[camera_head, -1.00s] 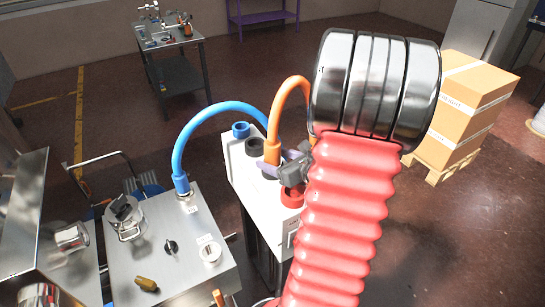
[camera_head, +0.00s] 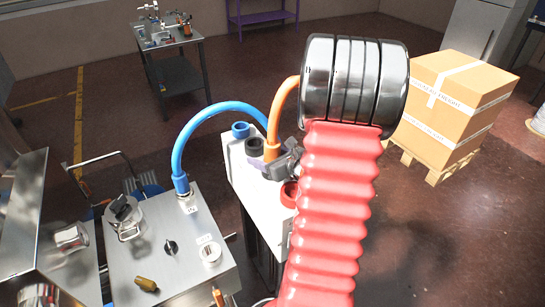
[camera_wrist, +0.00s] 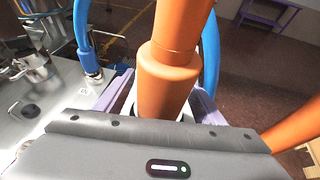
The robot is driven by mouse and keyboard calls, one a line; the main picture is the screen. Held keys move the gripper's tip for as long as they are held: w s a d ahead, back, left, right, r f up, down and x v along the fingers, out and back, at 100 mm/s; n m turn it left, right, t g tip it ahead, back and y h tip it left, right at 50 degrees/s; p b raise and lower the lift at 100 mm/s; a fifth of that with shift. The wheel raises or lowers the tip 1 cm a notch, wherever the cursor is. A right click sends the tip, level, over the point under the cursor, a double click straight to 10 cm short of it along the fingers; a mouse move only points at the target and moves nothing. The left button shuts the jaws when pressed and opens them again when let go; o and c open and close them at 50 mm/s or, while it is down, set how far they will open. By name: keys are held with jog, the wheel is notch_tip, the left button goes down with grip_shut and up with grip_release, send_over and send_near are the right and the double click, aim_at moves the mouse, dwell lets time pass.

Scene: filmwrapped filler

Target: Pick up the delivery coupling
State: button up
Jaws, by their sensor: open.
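An orange coupling (camera_head: 271,151) on the end of an orange hose stands upright at the white block (camera_head: 240,172); I take it as the delivery coupling. In the wrist view the coupling (camera_wrist: 166,90) fills the middle, between the two purple fingers of my gripper (camera_wrist: 160,106). The fingers are open, one on each side of it; whether they touch it is unclear. The coupling's lower end is hidden behind my gripper body in the wrist view. In the head view my dark gripper (camera_head: 284,163) is right beside the coupling, partly hidden by my red arm.
Blue (camera_head: 240,130), black (camera_head: 254,146) and red (camera_head: 289,194) ports sit on the block near the coupling. A blue hose (camera_head: 208,112) arches over from the steel machine (camera_head: 150,265) at left. A cardboard box (camera_head: 450,100) on a pallet stands at back right; open floor lies around it.

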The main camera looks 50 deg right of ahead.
jog(key=shift+c, duration=0.4)
jog(key=c, duration=1.3)
jog(key=shift+r, duration=0.15)
notch_tip(320, 180, up, 10)
jog(key=shift+f, duration=0.1)
jog(key=shift+w+a, duration=0.1)
